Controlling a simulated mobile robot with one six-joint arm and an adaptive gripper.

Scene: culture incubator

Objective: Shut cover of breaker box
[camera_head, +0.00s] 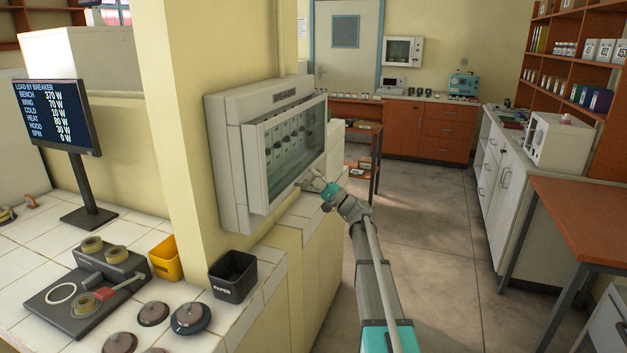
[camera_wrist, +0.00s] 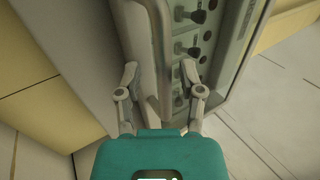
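The breaker box (camera_head: 232,170) is a pale grey case on the yellow pillar. Its cover (camera_head: 256,178) is a pale frame with a clear pane, and a row of breakers shows through it. My gripper (camera_head: 311,181) is at the cover's lower right corner. In the wrist view, my gripper (camera_wrist: 163,85) has its two fingers spread, with a grey upright bar (camera_wrist: 160,50) of the box front between them. A gap shows beside the bar, so the fingers look not closed on it. Breaker switches (camera_wrist: 188,48) lie right of the bar.
A tiled ledge (camera_head: 300,215) runs just below the box. A black bin (camera_head: 233,278) and a yellow bin (camera_head: 166,258) stand on the tiled counter at left, near a load screen (camera_head: 57,117). Open floor (camera_head: 430,220) lies right of my arm.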

